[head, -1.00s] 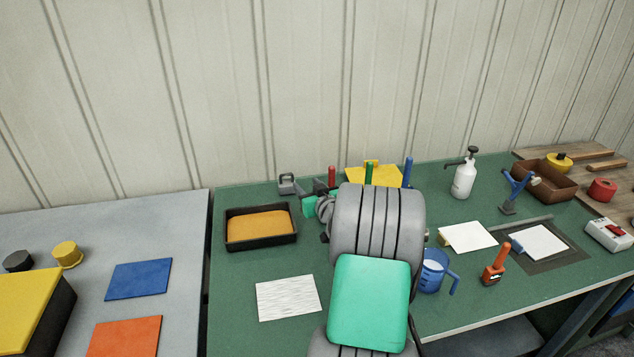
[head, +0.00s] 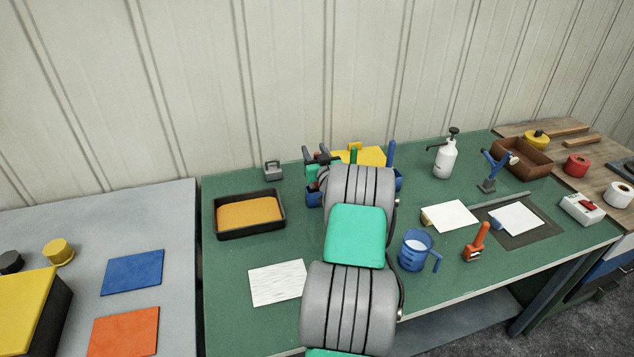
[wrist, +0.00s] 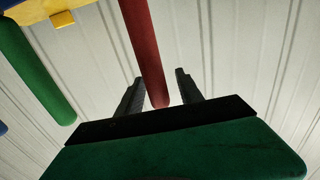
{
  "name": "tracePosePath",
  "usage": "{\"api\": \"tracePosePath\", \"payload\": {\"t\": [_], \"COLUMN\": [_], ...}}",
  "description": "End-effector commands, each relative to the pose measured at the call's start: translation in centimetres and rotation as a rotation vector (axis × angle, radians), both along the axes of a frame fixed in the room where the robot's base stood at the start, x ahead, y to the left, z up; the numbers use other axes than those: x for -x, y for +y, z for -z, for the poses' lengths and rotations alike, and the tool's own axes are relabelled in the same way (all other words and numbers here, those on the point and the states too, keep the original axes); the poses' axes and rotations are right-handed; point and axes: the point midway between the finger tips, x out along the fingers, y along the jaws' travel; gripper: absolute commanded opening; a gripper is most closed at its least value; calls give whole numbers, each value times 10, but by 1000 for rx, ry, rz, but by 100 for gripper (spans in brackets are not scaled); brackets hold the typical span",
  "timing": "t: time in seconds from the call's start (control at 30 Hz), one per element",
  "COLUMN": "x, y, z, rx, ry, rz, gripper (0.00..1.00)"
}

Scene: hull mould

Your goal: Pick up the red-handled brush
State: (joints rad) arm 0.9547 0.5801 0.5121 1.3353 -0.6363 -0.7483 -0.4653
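The red-handled brush shows in the wrist view as a long red handle (wrist: 145,48). Its rounded end lies between the two dark fingers of my gripper (wrist: 160,92), with a gap visible on both sides. My gripper is open. In the head view my gripper (head: 316,155) is at the back of the green bench, left of the upright green handle (head: 353,157). My arm largely hides the red handle and the holder there. The brush's bristles are not visible.
A blue handle (head: 391,152) stands right of the green one; the green one also shows close in the wrist view (wrist: 35,75). A yellow piece (head: 372,155) is behind. A sand-filled black tray (head: 283,208) and a grey weight-like block (head: 272,171) lie left.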

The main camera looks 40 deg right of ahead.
Motion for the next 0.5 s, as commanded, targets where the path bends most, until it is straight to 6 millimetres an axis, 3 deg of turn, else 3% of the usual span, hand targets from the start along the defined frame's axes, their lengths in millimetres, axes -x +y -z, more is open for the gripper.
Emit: {"api": "tracePosePath", "payload": {"t": [0.5], "x": [0], "y": [0], "z": [0], "rx": [0], "ry": [0], "rz": [0], "gripper": [0]}}
